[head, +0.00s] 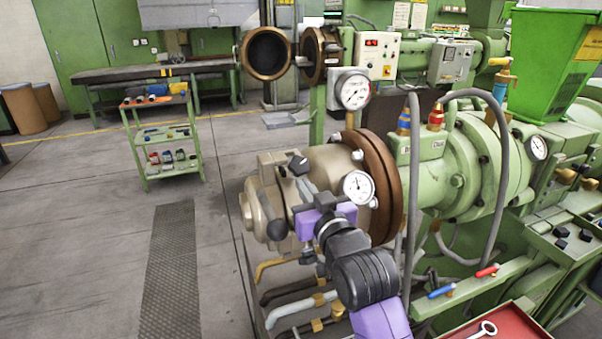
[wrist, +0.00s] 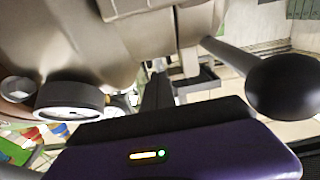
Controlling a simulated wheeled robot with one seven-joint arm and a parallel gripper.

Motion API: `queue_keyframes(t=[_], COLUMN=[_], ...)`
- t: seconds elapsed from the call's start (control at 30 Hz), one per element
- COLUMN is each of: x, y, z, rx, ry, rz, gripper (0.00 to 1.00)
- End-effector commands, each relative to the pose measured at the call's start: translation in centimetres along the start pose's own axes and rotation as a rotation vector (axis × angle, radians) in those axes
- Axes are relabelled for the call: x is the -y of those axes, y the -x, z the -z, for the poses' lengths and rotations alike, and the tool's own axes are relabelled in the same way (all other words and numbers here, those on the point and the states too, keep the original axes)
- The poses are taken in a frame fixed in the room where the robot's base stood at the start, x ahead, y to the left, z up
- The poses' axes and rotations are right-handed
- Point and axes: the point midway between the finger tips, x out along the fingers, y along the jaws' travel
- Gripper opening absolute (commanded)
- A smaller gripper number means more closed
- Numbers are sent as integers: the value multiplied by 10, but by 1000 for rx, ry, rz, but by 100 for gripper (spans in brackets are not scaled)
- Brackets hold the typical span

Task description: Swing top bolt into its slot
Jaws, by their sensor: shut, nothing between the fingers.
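The beige extruder head (head: 325,160) sits against a brown flange ring (head: 383,185) at the front of the green barrel. A black knob (head: 298,165), possibly the top bolt's, shows at the upper front of the head; whether the bolt lies in its slot I cannot tell. My gripper (head: 305,190), with its purple body, is at the front of the head, just below this knob. In the wrist view the gripper's dark fingers (wrist: 158,88) are shut and empty, close under the beige metal. My arm hides part of the head.
A black ball handle (head: 277,230) on a rod is close left of my gripper; it is large in the wrist view (wrist: 283,87). A pressure gauge (head: 358,187) is close right. Pipes (head: 300,307) run below. The floor at left is open up to a green cart (head: 165,145).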

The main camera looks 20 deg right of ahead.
Motion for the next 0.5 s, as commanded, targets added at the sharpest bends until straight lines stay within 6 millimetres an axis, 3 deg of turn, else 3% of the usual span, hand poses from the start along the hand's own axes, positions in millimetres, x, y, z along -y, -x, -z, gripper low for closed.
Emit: queue_keyframes(t=[0.5], x=[0], y=[-10], z=[10], rx=[0], ry=[0], rz=[0], gripper=[0])
